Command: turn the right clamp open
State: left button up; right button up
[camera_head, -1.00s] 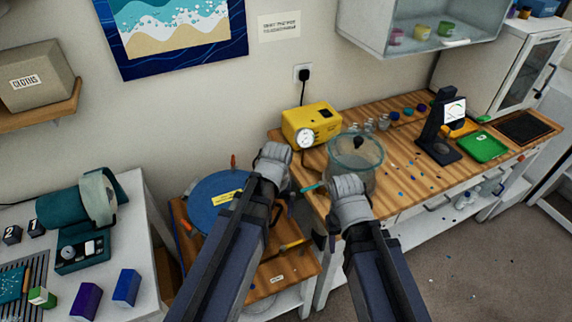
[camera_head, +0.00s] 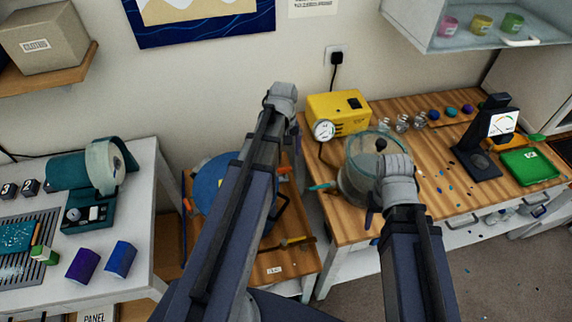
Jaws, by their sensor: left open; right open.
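The blue round pot (camera_head: 208,185) stands on the low wooden-topped cart, its middle covered by my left arm. An orange clamp (camera_head: 187,204) shows at its left edge. Another orange piece (camera_head: 284,170) shows at its right, just beside my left arm; it looks like the right clamp, but its angle is too small to tell. My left gripper (camera_head: 281,94) is up beyond the pot in the picture, apart from the clamp; its fingers are hidden behind its wrist. My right gripper (camera_head: 374,204) is over the front right of the clear vacuum chamber (camera_head: 358,188), open and holding nothing visible.
The yellow pump (camera_head: 338,116) stands behind the chamber on the wooden bench (camera_head: 420,205). The scale (camera_head: 486,140) and green tray (camera_head: 528,167) are further right. A white table (camera_head: 140,215) with a teal machine (camera_head: 85,180) is at the left. A gap separates table and cart.

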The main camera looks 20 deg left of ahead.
aim_at(284, 168)
pick_arm(q)
notch_tip(284, 168, down, 8)
jog(key=b, duration=0.7)
jog(key=shift+r, duration=0.2)
jog(key=c, duration=1.4)
